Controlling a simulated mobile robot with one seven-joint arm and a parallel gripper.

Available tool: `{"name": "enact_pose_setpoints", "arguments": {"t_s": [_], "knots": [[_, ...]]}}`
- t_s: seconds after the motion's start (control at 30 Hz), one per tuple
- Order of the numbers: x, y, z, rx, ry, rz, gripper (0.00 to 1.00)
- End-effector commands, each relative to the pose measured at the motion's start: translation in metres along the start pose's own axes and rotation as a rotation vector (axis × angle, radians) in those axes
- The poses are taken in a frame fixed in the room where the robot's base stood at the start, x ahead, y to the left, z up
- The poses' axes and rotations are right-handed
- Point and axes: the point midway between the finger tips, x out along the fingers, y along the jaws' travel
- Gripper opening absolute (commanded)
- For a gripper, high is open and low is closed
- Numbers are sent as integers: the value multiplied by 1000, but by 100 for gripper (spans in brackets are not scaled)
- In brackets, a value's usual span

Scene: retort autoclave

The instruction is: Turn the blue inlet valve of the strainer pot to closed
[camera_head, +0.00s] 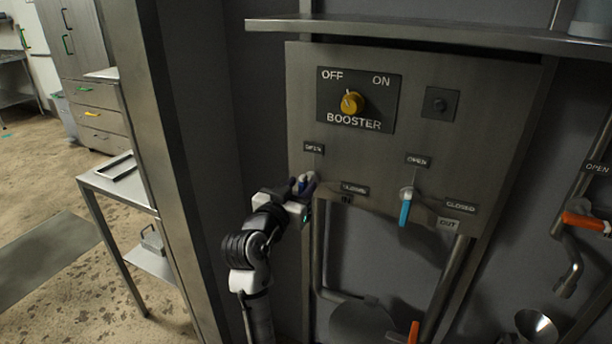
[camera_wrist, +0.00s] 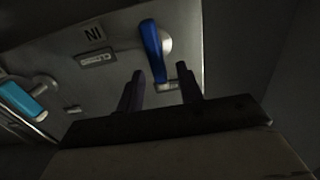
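The dark blue inlet valve handle (camera_wrist: 152,50) is on the grey panel (camera_head: 388,180), near an upside-down IN label (camera_wrist: 94,33) in the wrist view. It has a pale round hub beside it. My gripper (camera_wrist: 160,88) is open, its two dark fingers apart, with the lower end of the handle showing between or just beyond them. I cannot tell whether they touch it. In the head view my gripper (camera_head: 304,184) is at the panel's left side, between the OPEN label (camera_head: 314,148) and the CLOSED label (camera_head: 355,189), and mostly hides the inlet valve.
A yellow booster knob (camera_head: 352,103) is above. Orange-handled valves (camera_head: 586,222) are at right. A steel shelf (camera_head: 430,34) overhangs the panel. A steel post (camera_head: 172,170) stands left of my arm.

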Motion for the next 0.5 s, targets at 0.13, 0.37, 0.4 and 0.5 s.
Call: {"name": "enact_pose_setpoints", "arguments": {"t_s": [0.13, 0.37, 0.4, 0.5], "knots": [[24, 1, -2, -1, -1, 2, 36], [38, 0, 0, 0, 0, -1, 36], [39, 0, 0, 0, 0, -1, 36], [39, 0, 0, 0, 0, -1, 36]]}}
